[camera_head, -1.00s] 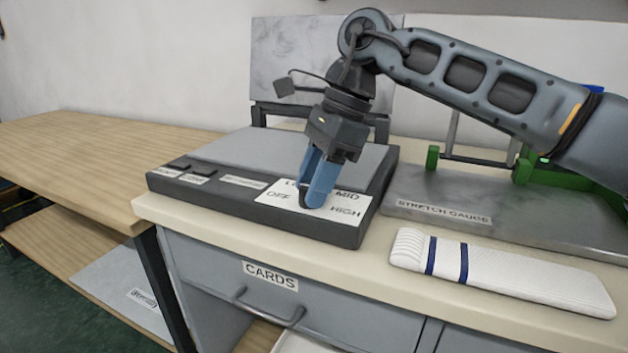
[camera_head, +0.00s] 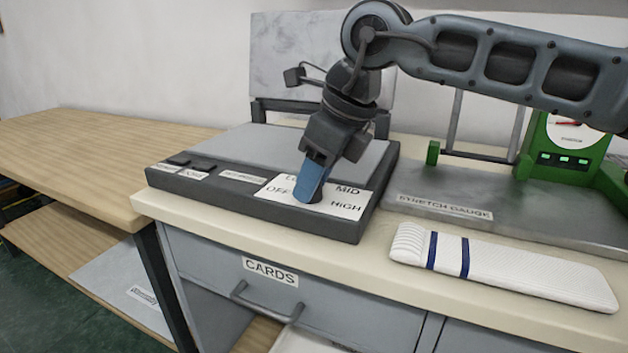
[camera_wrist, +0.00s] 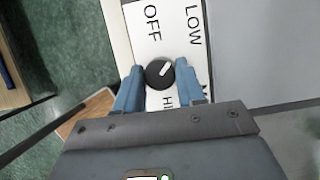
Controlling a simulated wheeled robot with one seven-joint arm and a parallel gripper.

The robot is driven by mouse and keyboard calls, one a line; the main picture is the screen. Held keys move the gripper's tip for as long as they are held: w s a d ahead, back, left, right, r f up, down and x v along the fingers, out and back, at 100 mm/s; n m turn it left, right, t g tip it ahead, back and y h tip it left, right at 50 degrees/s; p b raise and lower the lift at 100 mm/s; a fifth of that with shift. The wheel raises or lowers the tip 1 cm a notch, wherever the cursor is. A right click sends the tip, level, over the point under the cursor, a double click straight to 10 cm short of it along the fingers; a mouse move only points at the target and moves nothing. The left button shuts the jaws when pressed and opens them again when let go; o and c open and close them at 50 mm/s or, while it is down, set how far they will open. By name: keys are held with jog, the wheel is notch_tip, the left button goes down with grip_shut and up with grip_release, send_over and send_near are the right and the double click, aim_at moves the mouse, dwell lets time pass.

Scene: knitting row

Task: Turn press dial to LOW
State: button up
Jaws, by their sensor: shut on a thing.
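The press (camera_head: 300,222) is a dark grey box with a light grey top plate. At its front right a white label plate (camera_head: 346,208) reads OFF, LOW, MID and HIGH. The black round dial (camera_wrist: 158,74) stands on this plate, with a white pointer line slanting up and right, roughly toward the LOW label (camera_wrist: 194,25) in the wrist view. My gripper (camera_head: 311,196) comes down from above with its blue fingers on either side of the dial, shut on it. In the head view the fingers hide most of the dial and the LOW label.
A white knitted piece with blue stripes (camera_head: 510,278) lies right of the press on the counter. The green stretch gauge (camera_head: 566,145) with its grey base (camera_head: 450,204) stands behind it. A drawer labelled CARDS (camera_head: 330,293) is below. The wooden table (camera_head: 80,150) at left is clear.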

jog(key=shift+f+m+t+h+b, duration=0.1)
jog(key=shift+m+t+h+b, duration=0.3)
jog(key=shift+m, duration=0.8)
jog(key=shift+s, duration=0.1)
jog(key=o, duration=1)
jog(key=v, duration=0.8)
jog(key=shift+p, duration=0.4)
jog(key=shift+f, duration=0.1)
